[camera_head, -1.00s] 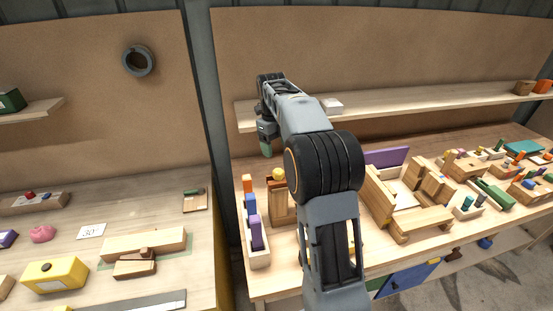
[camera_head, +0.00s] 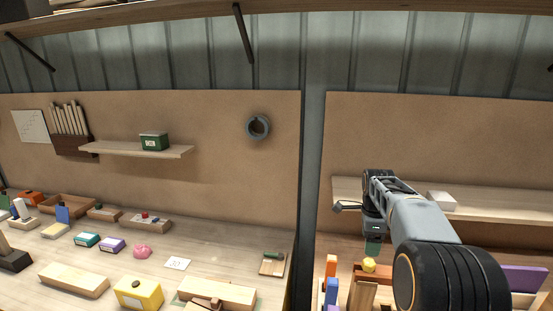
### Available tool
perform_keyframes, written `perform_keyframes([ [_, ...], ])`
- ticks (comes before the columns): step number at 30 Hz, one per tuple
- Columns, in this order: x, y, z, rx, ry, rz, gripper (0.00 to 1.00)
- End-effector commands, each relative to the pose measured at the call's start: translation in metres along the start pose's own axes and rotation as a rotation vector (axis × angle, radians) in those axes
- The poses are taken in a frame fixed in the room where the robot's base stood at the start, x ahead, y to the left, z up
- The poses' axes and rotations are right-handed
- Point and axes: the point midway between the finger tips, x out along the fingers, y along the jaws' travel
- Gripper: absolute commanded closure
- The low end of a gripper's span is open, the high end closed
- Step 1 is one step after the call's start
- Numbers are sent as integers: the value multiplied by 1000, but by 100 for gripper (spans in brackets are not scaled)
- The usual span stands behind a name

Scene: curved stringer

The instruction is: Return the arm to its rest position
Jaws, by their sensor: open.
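My arm reaches forward from the lower right in the head view. My gripper (camera_head: 373,246) hangs at its far end and points down, above the back of the right bench and in front of the right wall shelf (camera_head: 480,205). It holds nothing that I can see. The gap between its fingers is hard to make out at this size. My arm's thick dark joint hides part of the right bench.
Below my gripper stand a wooden piece with a yellow knob (camera_head: 369,265) and a rack with orange and blue blocks (camera_head: 331,288). A white box (camera_head: 441,200) sits on the right shelf. The left bench holds a yellow box (camera_head: 138,293) and a pink object (camera_head: 141,251).

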Motion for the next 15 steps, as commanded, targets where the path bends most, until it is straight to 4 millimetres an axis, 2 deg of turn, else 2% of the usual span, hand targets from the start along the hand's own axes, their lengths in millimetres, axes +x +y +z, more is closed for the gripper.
perform_keyframes([
  [5,8,40,10,-566,0,-61,30],
  [8,11,71,16,-895,19,-113,30],
  [12,16,128,26,-1353,79,-198,30],
  [15,22,169,30,-1600,139,-256,30],
])
